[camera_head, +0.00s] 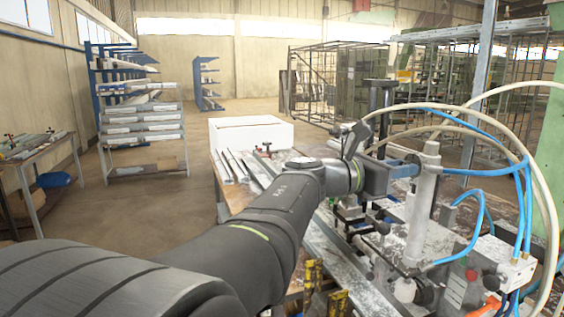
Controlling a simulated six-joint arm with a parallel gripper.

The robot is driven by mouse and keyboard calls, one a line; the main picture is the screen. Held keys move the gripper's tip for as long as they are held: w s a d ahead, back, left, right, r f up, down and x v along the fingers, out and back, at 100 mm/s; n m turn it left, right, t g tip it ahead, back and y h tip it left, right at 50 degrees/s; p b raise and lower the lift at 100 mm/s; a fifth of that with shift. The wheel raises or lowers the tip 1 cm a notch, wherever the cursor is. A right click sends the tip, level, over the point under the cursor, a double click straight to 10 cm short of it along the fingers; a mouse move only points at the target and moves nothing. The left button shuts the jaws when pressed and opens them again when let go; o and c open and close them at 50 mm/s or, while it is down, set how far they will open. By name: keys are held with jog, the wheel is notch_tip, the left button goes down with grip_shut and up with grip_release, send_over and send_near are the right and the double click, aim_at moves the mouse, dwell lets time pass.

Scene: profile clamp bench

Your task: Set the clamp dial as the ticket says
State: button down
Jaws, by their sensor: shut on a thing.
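My arm reaches from the lower left over the bench to the clamp machine. My gripper (402,171) is at the machine's grey upright cylinder (428,170), at its left side. The fingertips are small and partly hidden, but the jaws are shut on a part there. I cannot make out the dial's face, marks or pointer. No ticket can be made out in this view. The clamp's lower plates and fixtures (375,218) show below my gripper.
Blue hoses (487,172) and pale hoses (540,185) arch right of the gripper. Metal profiles (330,245) and a white box (250,133) lie on the bench. Yellow-and-black fittings (310,273) are at the near edge. A red knob (471,275) is at lower right.

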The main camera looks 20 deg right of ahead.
jog(key=shift+m, duration=4.8)
jog(key=c, duration=1.2)
grip_release()
jog(key=shift+c, duration=0.2)
jog(key=a, duration=1.7)
jog(key=shift+a, duration=0.25)
